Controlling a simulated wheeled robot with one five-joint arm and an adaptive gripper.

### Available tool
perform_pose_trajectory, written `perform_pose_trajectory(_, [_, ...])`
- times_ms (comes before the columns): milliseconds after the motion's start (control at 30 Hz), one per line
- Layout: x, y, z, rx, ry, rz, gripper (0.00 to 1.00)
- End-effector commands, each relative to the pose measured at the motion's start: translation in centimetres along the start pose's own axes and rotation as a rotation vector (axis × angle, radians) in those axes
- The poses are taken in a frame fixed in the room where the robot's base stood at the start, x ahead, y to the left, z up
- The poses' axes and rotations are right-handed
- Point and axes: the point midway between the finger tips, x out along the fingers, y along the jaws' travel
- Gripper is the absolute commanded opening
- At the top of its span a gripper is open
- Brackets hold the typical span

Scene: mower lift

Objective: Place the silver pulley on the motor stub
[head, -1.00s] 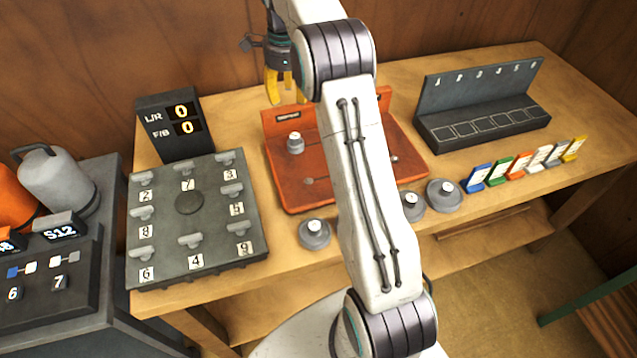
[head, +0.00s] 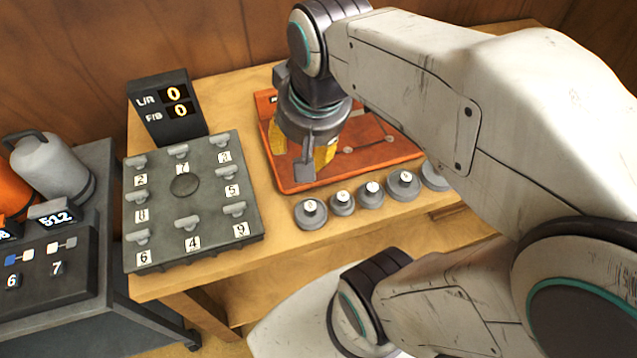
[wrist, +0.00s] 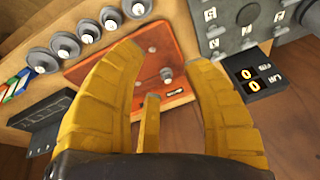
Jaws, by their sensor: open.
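Several grey, silver-looking pulleys stand in a row along the front of the bench, among them a left one (head: 310,213) and a larger one (head: 403,184). Their sizes differ, and I cannot tell which is the silver pulley. The row also shows in the wrist view (wrist: 90,33). A short grey stub with a pale top (wrist: 166,75), seemingly the motor stub, stands on the orange-red board (head: 290,182). My gripper (head: 303,150) is open and empty above the board's left part, hiding the stub in the head view. In the wrist view the stub shows between its yellow fingers (wrist: 163,62).
A dark numbered panel with small handles (head: 215,213) lies left of the board. A display box reading zeros (head: 165,108) stands behind it. A cart with a grey canister (head: 50,165) is at far left. A slotted black rack (wrist: 55,122) and coloured cards (wrist: 18,85) show in the wrist view.

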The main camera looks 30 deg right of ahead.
Motion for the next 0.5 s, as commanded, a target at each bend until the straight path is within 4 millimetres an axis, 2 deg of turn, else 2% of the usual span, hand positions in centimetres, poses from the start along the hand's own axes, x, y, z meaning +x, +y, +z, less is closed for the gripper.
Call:
perform_pose_trajectory(100, [0.2,0.6,2.9,-0.143,0.025,-0.012,0.44])
perform_pose_trajectory(200, [0.6,1.1,4.6,-0.236,0.039,-0.017,0.44])
perform_pose_trajectory(333, [0.9,1.4,6.0,-0.316,0.052,-0.021,0.44])
perform_pose_trajectory(500, [1.2,1.6,6.8,-0.359,0.057,-0.022,0.44])
